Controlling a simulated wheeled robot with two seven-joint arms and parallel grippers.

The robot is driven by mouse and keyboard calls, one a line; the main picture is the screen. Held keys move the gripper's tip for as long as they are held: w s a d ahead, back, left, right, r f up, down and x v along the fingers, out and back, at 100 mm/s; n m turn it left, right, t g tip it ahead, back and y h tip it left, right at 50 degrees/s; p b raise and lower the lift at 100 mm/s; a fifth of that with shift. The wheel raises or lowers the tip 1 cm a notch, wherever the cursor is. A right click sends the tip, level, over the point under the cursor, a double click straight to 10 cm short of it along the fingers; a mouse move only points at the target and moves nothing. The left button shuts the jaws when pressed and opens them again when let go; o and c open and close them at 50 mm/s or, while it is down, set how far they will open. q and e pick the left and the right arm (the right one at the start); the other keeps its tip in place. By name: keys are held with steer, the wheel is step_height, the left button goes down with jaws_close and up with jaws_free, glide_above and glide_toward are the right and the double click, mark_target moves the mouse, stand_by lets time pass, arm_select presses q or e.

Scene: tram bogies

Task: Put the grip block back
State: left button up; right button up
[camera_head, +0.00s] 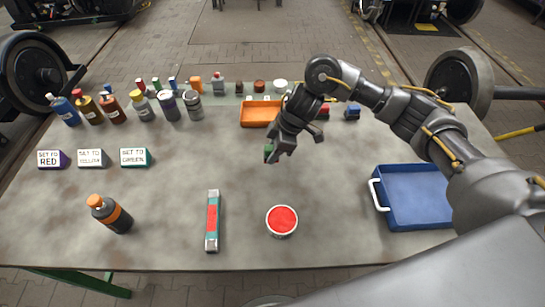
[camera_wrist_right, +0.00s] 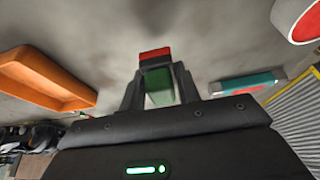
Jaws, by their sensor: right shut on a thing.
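My right gripper (camera_head: 275,152) reaches in from the right over the middle of the table, in front of the orange tray (camera_head: 259,113). It is shut on a small green and red block, which I take to be the grip block (camera_wrist_right: 161,84). In the right wrist view the block sits between the two fingers (camera_wrist_right: 160,92), its red end pointing away from the wrist. In the head view only a bit of green (camera_head: 267,151) shows at the fingertips. Whether the block touches the table is hard to tell. My left gripper is out of view.
A red-topped tin (camera_head: 282,220), a teal and red bar (camera_head: 212,220) and an orange-capped bottle (camera_head: 110,214) stand or lie in front. A blue tray (camera_head: 418,222) is at the right. Several bottles and three label blocks (camera_head: 91,159) are at the left. The table's middle is clear.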

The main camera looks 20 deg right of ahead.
steer(key=shift+w+f, duration=0.2)
steer(key=shift+f, duration=1.65)
steer(key=o, duration=0.9)
steer(key=shift+f, duration=0.15)
steer(key=shift+r, duration=0.25)
steer(key=v, duration=1.2)
steer(key=shift+s+d+f, duration=0.1)
